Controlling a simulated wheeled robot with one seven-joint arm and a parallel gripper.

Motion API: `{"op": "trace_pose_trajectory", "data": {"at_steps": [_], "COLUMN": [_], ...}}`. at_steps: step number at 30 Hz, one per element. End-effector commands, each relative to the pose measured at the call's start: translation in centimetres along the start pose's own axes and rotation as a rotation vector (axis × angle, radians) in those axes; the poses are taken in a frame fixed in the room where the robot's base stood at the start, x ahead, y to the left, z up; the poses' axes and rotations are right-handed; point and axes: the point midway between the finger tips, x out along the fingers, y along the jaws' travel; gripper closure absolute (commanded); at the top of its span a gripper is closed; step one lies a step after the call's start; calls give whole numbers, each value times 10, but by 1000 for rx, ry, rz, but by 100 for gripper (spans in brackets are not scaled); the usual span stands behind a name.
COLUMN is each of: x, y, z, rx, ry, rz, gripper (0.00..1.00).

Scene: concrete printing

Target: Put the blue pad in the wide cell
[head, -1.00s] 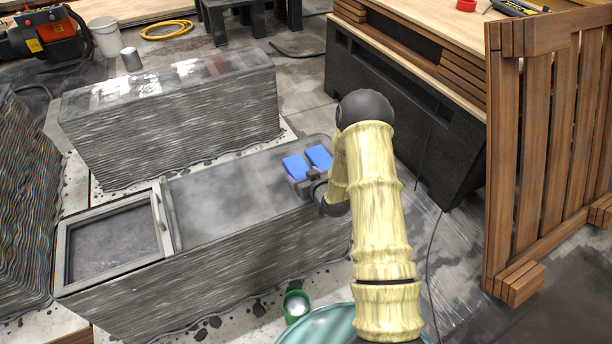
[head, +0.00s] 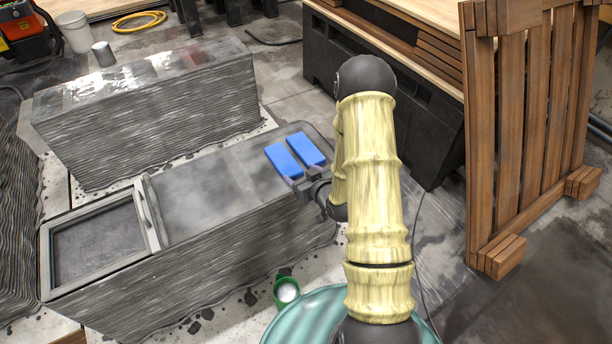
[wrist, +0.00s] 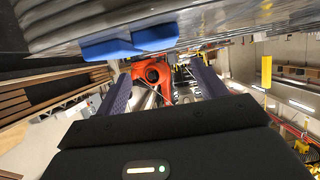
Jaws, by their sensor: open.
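Two blue pads lie side by side at the right end of the concrete block's top: the left one (head: 283,161) and the right one (head: 305,150). In the wrist view both show at the top edge, a left one (wrist: 108,50) and a right one (wrist: 155,37), beyond the fingertips. My gripper (head: 300,188) is beside their near ends. In the wrist view its two dark purple fingers (wrist: 162,88) stand wide apart with nothing between them. A framed open recess (head: 52,268) with a dark floor is at the block's left end; I cannot tell whether it is the wide cell.
A flat grey surface (head: 205,190) lies between the recess and the pads, with a handled bar (head: 147,212) at its left edge. Another concrete block (head: 150,120) stands behind. A black bench (head: 400,110) and a wooden slatted panel (head: 530,130) are at the right. A green cup (head: 287,290) is in front.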

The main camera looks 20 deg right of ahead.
Motion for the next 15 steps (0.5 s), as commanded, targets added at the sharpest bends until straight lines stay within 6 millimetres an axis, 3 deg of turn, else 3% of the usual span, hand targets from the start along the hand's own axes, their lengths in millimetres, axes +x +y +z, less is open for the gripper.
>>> {"op": "trace_pose_trajectory", "data": {"at_steps": [4, 15], "x": [-13, -14], "y": [-1, 0], "z": [0, 0], "rx": [0, 0], "ry": [0, 0], "rz": [-1, -1], "gripper": [29, 29]}}
